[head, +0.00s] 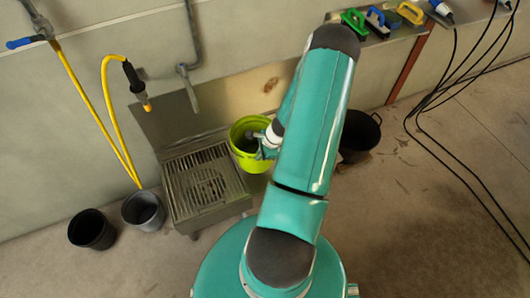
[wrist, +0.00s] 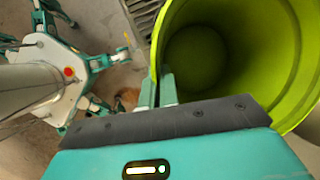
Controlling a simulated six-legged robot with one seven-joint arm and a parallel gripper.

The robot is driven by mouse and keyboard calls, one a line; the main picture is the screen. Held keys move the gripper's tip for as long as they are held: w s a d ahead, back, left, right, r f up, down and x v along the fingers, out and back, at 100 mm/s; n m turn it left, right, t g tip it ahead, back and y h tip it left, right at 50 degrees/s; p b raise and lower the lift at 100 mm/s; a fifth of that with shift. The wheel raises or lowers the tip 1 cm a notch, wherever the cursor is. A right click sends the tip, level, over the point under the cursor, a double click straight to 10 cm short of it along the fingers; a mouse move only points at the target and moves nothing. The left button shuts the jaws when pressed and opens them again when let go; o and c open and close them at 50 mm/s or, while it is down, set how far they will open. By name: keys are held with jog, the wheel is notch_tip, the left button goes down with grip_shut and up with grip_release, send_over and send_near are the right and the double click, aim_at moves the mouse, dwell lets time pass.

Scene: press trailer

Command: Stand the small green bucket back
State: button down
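The small green bucket (head: 240,136) is yellow-green and stands out just right of the grated metal basin in the head view. Its open mouth faces up toward the head camera; my arm covers its right side. Whether its base touches the floor is hidden. In the wrist view the bucket (wrist: 235,50) fills the upper right and I look into its empty inside. My gripper (wrist: 158,90) has one finger outside the bucket's wall and one inside, closed on the rim at its left side. In the head view my gripper (head: 268,143) is partly hidden at the bucket's rim.
The grated basin (head: 205,180) stands against the wall. Dark buckets (head: 92,229) and (head: 143,211) stand at its left; a black tub (head: 358,137) is behind my arm. A yellow hose (head: 85,110) hangs left. Black cables (head: 440,130) trail right. Brushes (head: 376,20) sit on a shelf.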

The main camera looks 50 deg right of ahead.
jog(key=w+d+f, duration=0.1)
jog(key=d+f, duration=0.1)
jog(key=w+d+f, duration=0.1)
jog(key=d+f, duration=0.1)
jog(key=d, duration=0.1)
jog(key=w+d+f, duration=0.1)
jog(key=d+f, duration=0.1)
jog(key=f, duration=0.1)
jog(key=shift+d+f, duration=0.1)
jog(key=shift+d, duration=0.2)
jog(key=shift+w+d+f, duration=0.1)
jog(key=shift+f, duration=1.65)
jog(key=c, duration=1.7)
grip_release()
jog(key=v, duration=1.2)
jog(key=shift+w, duration=0.1)
